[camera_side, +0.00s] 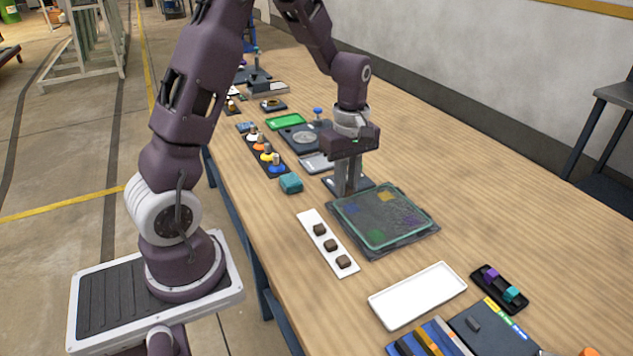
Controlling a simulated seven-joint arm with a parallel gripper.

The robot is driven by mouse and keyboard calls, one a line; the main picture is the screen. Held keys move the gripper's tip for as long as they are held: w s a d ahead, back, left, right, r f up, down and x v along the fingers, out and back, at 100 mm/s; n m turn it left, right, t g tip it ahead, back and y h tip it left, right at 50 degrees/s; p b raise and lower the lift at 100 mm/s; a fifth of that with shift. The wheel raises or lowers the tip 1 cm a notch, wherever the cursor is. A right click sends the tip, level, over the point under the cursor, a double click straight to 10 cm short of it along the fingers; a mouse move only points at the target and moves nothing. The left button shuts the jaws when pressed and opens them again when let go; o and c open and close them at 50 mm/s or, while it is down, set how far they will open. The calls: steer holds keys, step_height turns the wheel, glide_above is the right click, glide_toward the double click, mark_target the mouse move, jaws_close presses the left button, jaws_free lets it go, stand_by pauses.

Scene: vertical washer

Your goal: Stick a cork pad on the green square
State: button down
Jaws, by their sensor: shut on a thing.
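A clear panel in a dark frame (428,230) lies on the table with faint coloured squares on it. The green square (376,236) is at its near left and looks bare. Several squares share the panel: blue (352,209), yellow (386,197) and purple (413,219). Brown cork pads (331,245) sit in a row of three on a white strip (308,217) to the left of the panel. My gripper (346,191) points down near the panel's far left edge, above or in front of a dark plate. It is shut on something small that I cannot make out.
An empty white tray (418,296) stands in front of the panel. A teal block (290,183) lies at the left. A black tray with purple and teal blocks (499,288) is at the right. Several fixtures crowd the table behind my gripper. The right side is clear.

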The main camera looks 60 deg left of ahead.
glide_toward(376, 234)
steer(key=shift+f, duration=3.05)
steer(key=shift+f, duration=0.5)
steer(key=c, duration=1.3)
jaws_free()
steer(key=o, duration=0.4)
steer(key=shift+r, duration=0.1)
